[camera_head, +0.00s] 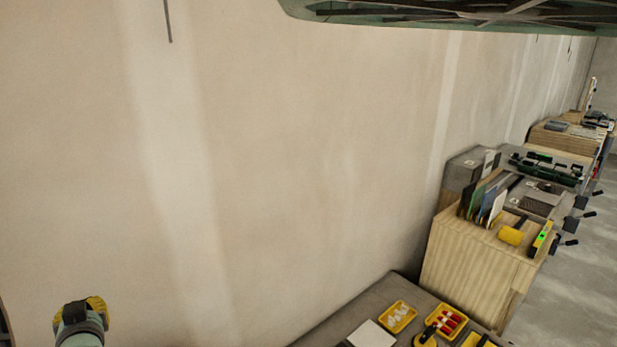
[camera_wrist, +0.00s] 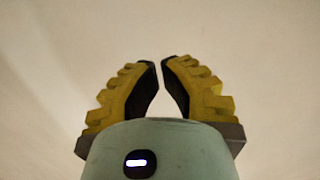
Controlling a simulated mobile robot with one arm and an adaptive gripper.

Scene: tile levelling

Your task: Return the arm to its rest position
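My gripper (camera_wrist: 160,64) shows in the wrist view with two yellow ribbed fingers and dark inner pads. The fingertips are a little apart, with a narrow gap and nothing between them. Only the plain beige wall is behind them. In the head view my gripper (camera_head: 97,303) is at the lower left, raised in front of the wall. The rest of the arm is mostly outside the frame.
A grey worktop (camera_head: 335,318) at the bottom holds a yellow tray with white pieces (camera_head: 398,317) and one with red items (camera_head: 447,321). A wooden cabinet (camera_head: 470,265) and tool benches line the right. The wall (camera_head: 300,150) near my gripper is bare.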

